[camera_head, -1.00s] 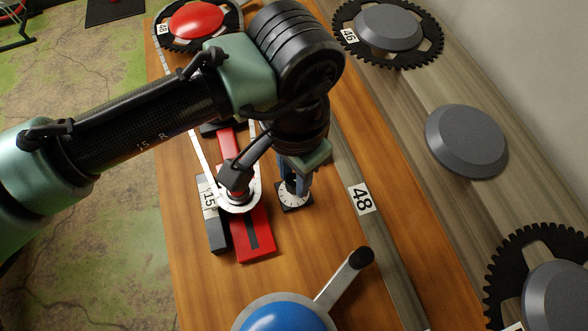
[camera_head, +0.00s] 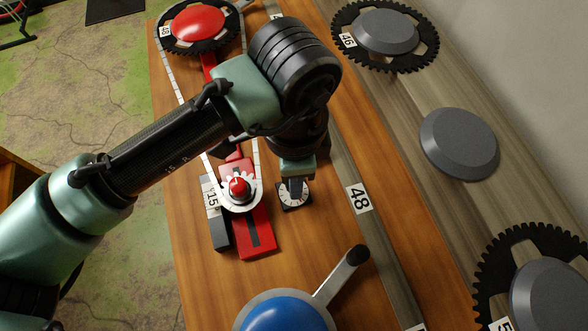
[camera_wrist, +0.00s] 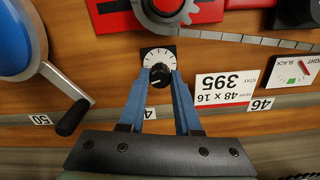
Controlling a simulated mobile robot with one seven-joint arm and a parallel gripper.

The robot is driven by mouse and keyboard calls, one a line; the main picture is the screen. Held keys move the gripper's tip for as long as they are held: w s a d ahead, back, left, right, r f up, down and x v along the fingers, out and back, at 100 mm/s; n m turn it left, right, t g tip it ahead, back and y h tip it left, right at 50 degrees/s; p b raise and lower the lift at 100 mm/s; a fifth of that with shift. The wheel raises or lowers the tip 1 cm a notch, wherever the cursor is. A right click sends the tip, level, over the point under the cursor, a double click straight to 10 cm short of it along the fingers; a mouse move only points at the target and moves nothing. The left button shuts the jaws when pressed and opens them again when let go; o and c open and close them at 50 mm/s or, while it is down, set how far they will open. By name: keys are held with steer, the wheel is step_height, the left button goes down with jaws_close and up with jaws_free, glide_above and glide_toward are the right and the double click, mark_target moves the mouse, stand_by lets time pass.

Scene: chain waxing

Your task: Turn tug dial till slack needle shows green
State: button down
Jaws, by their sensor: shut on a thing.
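The tug dial has a white marked face (camera_wrist: 148,56) and a black knob (camera_wrist: 160,75). In the head view the dial (camera_head: 293,200) lies on the wooden bench beside the red slide block (camera_head: 256,238). My gripper (camera_wrist: 162,82) has its blue fingers shut on the knob, one on each side. In the head view the gripper (camera_head: 296,188) covers part of the dial. The slack gauge (camera_wrist: 296,72) is at the right edge of the wrist view, upside down and partly cut off. It shows small green and red marks; the needle's exact reading is too small to tell.
A white chain (camera_head: 256,150) runs from the large sprocket with a red cap (camera_head: 197,24) to the small sprocket (camera_head: 240,188). A blue-capped crank (camera_head: 283,315) stands near the front. A 48 x 16 label card (camera_wrist: 226,87) lies right of the dial.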

steer(key=shift+m, duration=0.6)
steer(key=c, duration=0.6)
jaws_free()
steer(key=shift+r, duration=0.1)
step_height(320, 180, up, 13)
steer(key=p, duration=0.1)
